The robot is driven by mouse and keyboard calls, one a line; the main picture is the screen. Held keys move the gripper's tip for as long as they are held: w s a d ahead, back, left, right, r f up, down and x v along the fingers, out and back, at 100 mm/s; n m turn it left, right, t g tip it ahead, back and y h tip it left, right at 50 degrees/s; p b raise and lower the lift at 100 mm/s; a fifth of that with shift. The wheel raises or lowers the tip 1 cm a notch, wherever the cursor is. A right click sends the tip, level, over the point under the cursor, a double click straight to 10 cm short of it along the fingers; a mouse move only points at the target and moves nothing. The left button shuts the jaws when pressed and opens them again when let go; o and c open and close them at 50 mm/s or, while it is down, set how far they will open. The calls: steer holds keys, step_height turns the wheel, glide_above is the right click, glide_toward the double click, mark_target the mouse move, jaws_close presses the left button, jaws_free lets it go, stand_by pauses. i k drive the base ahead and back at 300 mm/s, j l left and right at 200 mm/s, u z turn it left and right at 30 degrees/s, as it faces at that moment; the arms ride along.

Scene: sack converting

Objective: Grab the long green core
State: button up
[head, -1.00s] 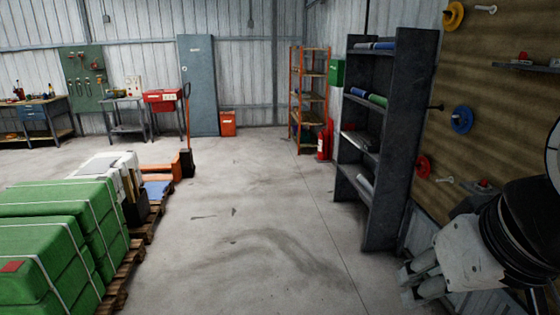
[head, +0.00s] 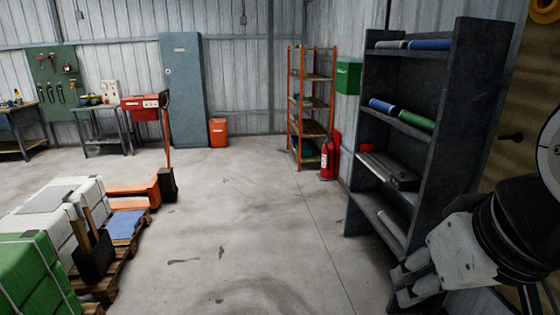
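A green core (head: 418,121) lies on the second shelf from the top of the dark grey rack (head: 468,120) at the right. It lies along the shelf, with a blue core (head: 383,106) end to end at its left. My gripper (head: 399,285) is at the lower right, in front of the rack's base and well below and apart from the green core. Its fingers look spread, with nothing seen between them.
A grey core (head: 391,44) and another blue core (head: 430,44) lie on the top shelf. A red fire extinguisher (head: 327,160) stands left of the rack. Green bales (head: 30,270) on pallets fill the lower left. The middle floor is clear.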

mark_target(427, 125)
steer(key=i, duration=1.9)
steer(key=i+j+z, duration=0.1)
steer(key=i+z, duration=0.3)
steer(key=i+j+z, duration=0.3)
steer(key=i+z, duration=0.15)
steer(key=i, duration=0.15)
steer(key=i+j+z, duration=0.8)
steer(key=j, duration=0.15)
